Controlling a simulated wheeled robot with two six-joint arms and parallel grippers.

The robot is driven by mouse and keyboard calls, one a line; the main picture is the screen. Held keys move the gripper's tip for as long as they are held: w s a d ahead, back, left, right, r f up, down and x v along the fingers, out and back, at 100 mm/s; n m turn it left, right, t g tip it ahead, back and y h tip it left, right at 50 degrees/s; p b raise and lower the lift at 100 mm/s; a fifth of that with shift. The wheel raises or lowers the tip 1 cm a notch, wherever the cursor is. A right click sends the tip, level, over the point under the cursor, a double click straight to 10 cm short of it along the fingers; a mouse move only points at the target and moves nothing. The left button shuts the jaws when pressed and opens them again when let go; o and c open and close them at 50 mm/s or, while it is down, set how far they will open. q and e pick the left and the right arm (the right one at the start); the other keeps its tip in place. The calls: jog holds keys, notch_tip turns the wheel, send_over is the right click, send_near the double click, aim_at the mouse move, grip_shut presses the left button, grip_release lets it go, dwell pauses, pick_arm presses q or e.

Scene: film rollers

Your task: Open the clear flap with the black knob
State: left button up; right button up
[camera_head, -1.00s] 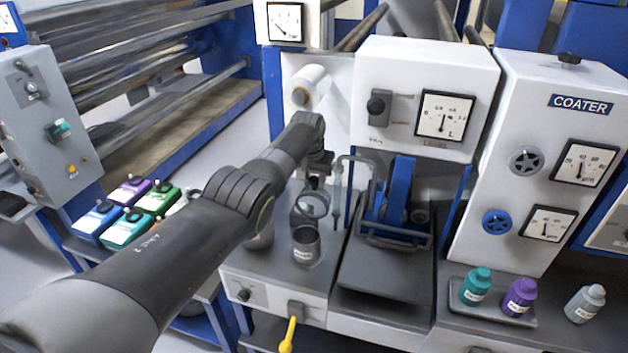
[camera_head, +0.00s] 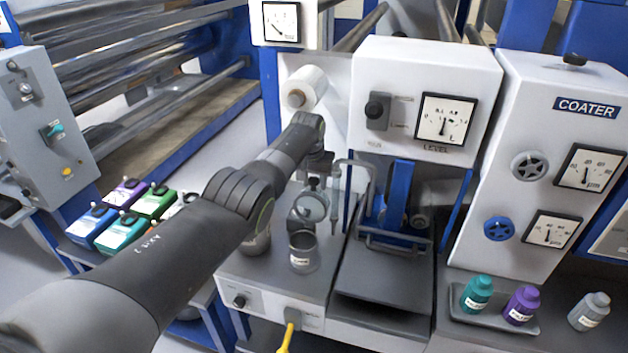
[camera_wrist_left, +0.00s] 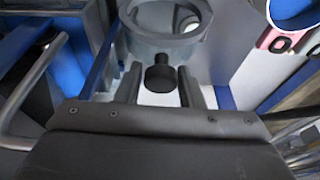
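The clear round flap (camera_head: 314,208) is upright behind a dark grey labelled cup (camera_head: 303,252) on the grey-topped machine in the head view. Its black knob (camera_head: 313,184) shows at its upper edge. My left gripper (camera_head: 318,168) points down at the knob, and the wrist partly hides this spot. In the left wrist view the black knob (camera_wrist_left: 160,76) stands between the two fingers of my left gripper (camera_wrist_left: 160,88), with a narrow gap on each side. A grey ring (camera_wrist_left: 168,38) is just beyond the knob. My right gripper is not in view.
A thin bent metal pipe (camera_head: 338,185) stands close right of the flap. A white roll (camera_head: 306,88) is above. The level box (camera_head: 425,95) and a tray (camera_head: 493,312) with bottles are to the right. A yellow handle (camera_head: 287,338) hangs at the front.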

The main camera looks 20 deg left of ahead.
pick_arm(q)
jog(key=shift+o, duration=1.1)
jog(key=shift+w+f, duration=0.1)
jog(key=shift+p+v, duration=0.8)
jog(key=shift+v, duration=0.6)
jog(key=shift+r, duration=0.4)
jog(key=b+v, duration=0.3)
jog(key=v, duration=1)
jog(key=shift+r, duration=0.4)
